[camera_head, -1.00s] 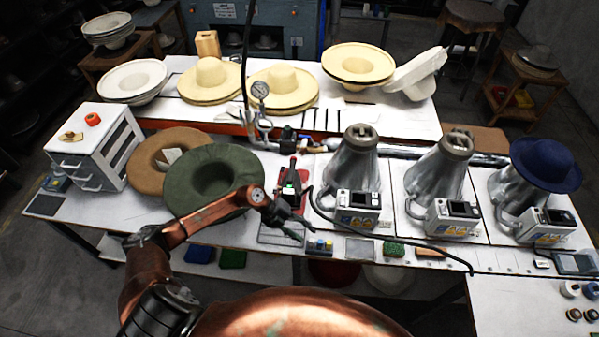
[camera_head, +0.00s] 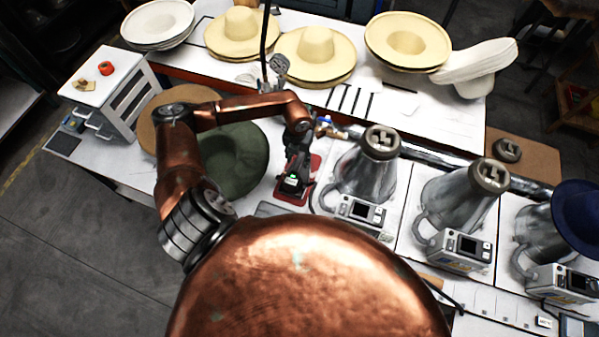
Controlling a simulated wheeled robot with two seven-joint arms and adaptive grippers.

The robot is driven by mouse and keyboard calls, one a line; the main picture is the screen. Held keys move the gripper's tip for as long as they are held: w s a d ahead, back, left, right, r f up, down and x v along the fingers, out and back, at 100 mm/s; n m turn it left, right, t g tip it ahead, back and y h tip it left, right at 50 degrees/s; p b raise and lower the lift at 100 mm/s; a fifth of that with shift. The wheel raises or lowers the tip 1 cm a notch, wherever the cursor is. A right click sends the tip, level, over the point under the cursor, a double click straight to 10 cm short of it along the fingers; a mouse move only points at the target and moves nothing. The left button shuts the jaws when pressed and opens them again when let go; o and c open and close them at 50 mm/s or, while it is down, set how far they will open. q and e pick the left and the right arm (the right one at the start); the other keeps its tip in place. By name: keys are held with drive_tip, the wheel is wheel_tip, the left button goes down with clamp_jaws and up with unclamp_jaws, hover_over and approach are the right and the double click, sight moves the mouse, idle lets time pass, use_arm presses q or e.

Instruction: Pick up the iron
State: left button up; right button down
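The iron (camera_head: 292,184), dark with a red base, stands on the worktable between the green hat and the first steamer. My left arm reaches in from the left, and its dark gripper (camera_head: 297,152) points down over the top of the iron. The gripper overlaps the iron's upper part, so I cannot tell whether they touch. The fingers are small and dark, and their opening is unclear. My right gripper is out of view.
A green hat (camera_head: 236,165) and a brown hat (camera_head: 190,94) lie left of the iron. Metal steamers (camera_head: 366,172) stand to the right, the far one under a blue hat (camera_head: 580,220). Straw hats (camera_head: 316,50) fill the back table. A white drawer cabinet (camera_head: 112,92) stands at left.

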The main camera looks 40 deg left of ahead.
sight(297, 165)
use_arm(q)
drive_tip(key=shift+s+a+f+p, duration=0.15)
drive_tip(key=shift+f+p, duration=0.25)
drive_tip(key=shift+f, duration=0.45)
wheel_tip(297, 165, down, 4)
drive_tip(key=shift+a+r+p, duration=0.15)
drive_tip(key=shift+r+p, duration=0.05)
drive_tip(key=shift+p, duration=0.5)
drive_tip(key=shift+f, duration=0.4)
clamp_jaws()
drive_tip(key=shift+r, duration=0.15)
